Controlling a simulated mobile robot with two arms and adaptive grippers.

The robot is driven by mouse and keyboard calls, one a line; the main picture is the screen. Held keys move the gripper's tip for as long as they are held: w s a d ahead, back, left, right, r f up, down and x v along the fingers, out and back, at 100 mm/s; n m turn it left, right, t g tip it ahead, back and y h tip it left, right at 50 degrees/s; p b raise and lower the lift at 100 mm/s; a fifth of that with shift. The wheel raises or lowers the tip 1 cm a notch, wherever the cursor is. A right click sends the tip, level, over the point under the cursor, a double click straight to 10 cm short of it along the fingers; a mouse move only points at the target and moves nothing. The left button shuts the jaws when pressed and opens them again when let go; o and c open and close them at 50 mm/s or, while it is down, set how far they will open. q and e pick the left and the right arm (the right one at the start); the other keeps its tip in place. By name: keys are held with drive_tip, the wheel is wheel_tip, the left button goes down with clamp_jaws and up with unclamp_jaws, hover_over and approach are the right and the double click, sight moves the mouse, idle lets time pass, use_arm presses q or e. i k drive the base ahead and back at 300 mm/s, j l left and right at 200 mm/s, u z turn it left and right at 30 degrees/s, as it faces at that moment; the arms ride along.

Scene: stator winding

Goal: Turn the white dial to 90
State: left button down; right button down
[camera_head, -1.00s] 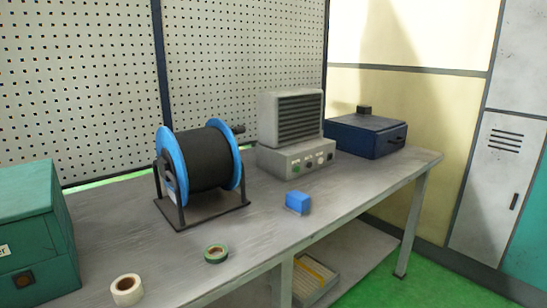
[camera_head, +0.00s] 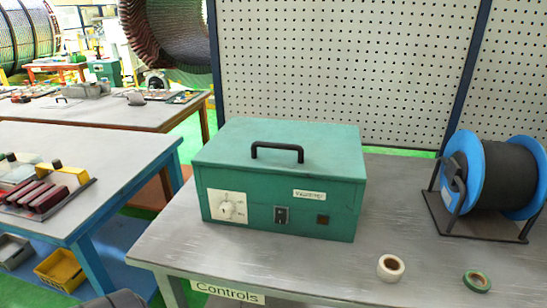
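The white dial (camera_head: 227,209) sits on a pale plate at the left of the front face of a green metal box (camera_head: 280,153). The markings around the dial are too small to read. The box has a black handle (camera_head: 277,151) on its lid, and a dark switch and a small dark square to the right of the dial. It stands on a grey workbench (camera_head: 340,268) with a "Controls" label on its front edge. Neither gripper shows. A dark rounded shape at the bottom left edge may be part of me.
A white tape roll (camera_head: 390,267), a green tape roll (camera_head: 476,281) and a blue-and-black cable reel (camera_head: 495,175) stand right of the box. A second table (camera_head: 100,150) with a tray of coloured pieces is at left, across a gap. The bench in front of the box is clear.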

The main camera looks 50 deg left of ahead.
sight(227, 209)
drive_tip(key=k+j+u, duration=0.1)
drive_tip(key=j+u, duration=0.2)
drive_tip(key=j, duration=0.45)
drive_tip(key=j+u, duration=0.3)
drive_tip(key=j, duration=0.45)
drive_tip(key=k, duration=0.05)
